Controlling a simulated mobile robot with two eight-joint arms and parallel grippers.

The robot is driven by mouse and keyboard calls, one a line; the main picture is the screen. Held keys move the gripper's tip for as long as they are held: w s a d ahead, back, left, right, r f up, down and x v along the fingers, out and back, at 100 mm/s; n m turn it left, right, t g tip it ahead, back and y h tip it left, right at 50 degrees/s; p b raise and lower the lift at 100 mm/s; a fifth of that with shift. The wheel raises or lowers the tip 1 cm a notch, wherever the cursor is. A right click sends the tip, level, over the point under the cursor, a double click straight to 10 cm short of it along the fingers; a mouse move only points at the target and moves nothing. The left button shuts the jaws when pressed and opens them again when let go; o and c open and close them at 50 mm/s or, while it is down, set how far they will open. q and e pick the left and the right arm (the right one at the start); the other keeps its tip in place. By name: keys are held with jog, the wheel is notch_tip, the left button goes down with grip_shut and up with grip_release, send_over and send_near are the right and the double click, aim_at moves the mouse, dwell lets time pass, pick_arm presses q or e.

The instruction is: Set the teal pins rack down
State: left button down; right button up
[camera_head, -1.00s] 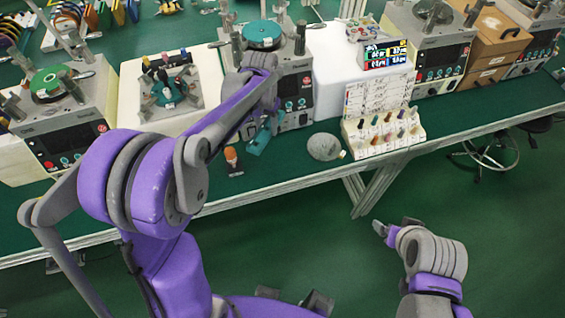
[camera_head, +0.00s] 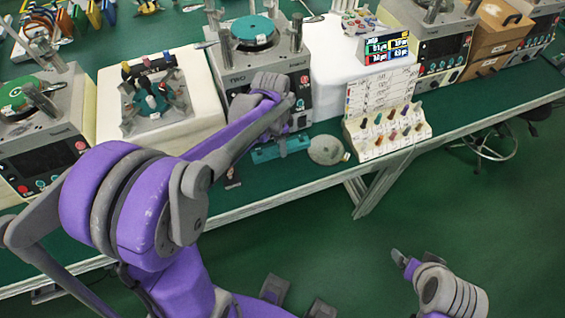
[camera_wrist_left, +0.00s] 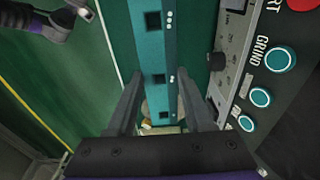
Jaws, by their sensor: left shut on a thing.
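The teal pins rack (camera_head: 266,154) is a narrow bar at the front of the green bench, below the middle machine. It lies roughly along the bench edge in the head view; I cannot tell whether it touches the bench. My left gripper (camera_head: 283,143) is shut on it from above. In the left wrist view the rack (camera_wrist_left: 153,45), with square holes and white dots, runs between the two fingers (camera_wrist_left: 160,92). My right gripper (camera_head: 398,258) is away from the bench, over the floor at lower right; its opening is unclear.
The middle lapping machine (camera_head: 262,60) stands just behind the rack. A round grey object (camera_head: 326,150) is close to its right, then a stepped holder of coloured items (camera_head: 385,130). A small dark item (camera_head: 232,178) shows left of the rack, partly hidden by my arm.

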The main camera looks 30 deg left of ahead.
aim_at(281, 165)
pick_arm(q)
notch_tip(281, 165, down, 9)
jog(key=shift+r+b, duration=0.15)
jog(key=shift+b, duration=0.2)
jog(key=shift+f, duration=0.2)
jog(key=shift+c, duration=1.4)
grip_release()
jog(key=shift+r, duration=0.15)
